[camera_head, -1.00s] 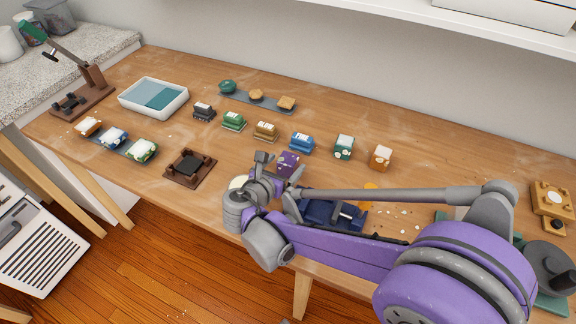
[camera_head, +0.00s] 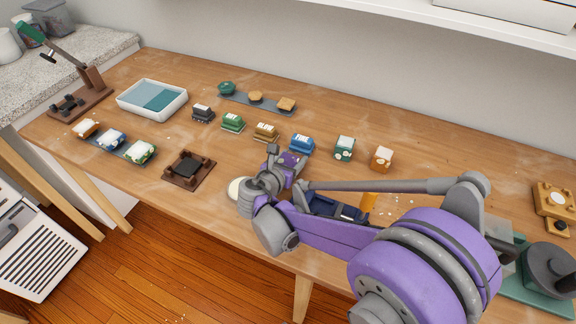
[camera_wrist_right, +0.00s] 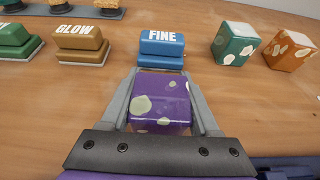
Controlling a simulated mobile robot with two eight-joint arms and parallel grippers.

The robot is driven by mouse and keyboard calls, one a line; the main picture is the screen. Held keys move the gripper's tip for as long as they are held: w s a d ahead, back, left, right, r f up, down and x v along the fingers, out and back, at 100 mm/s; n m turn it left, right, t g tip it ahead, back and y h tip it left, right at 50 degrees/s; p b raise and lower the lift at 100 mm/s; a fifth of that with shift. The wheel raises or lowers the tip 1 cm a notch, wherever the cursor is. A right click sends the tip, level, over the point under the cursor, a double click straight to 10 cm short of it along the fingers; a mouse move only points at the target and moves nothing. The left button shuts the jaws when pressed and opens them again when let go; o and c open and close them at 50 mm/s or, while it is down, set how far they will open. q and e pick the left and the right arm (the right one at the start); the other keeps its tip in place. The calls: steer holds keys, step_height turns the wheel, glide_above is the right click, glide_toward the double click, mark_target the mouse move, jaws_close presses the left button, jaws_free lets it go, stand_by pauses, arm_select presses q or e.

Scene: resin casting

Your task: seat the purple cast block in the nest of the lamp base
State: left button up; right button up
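The purple cast block (camera_wrist_right: 160,100) with pale spots sits between the fingers of my right gripper (camera_wrist_right: 161,76) in the right wrist view. The fingers lie along both sides, very close to it; I cannot tell whether they press on it. In the head view my right gripper (camera_head: 283,160) largely covers the block, near the blue FINE block. The brown lamp base (camera_head: 176,180) with a dark square nest (camera_head: 188,168) and corner posts stands to the left, its nest empty. My left gripper is not in view.
Behind the purple block stand the blue FINE block (camera_head: 301,144), the brown GLOW block (camera_head: 265,132), a teal spotted block (camera_head: 345,147) and an orange one (camera_head: 381,158). A pale round disc (camera_head: 237,188) lies between gripper and lamp base. A white tray (camera_head: 152,98) is farther left.

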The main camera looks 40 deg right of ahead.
jaws_close()
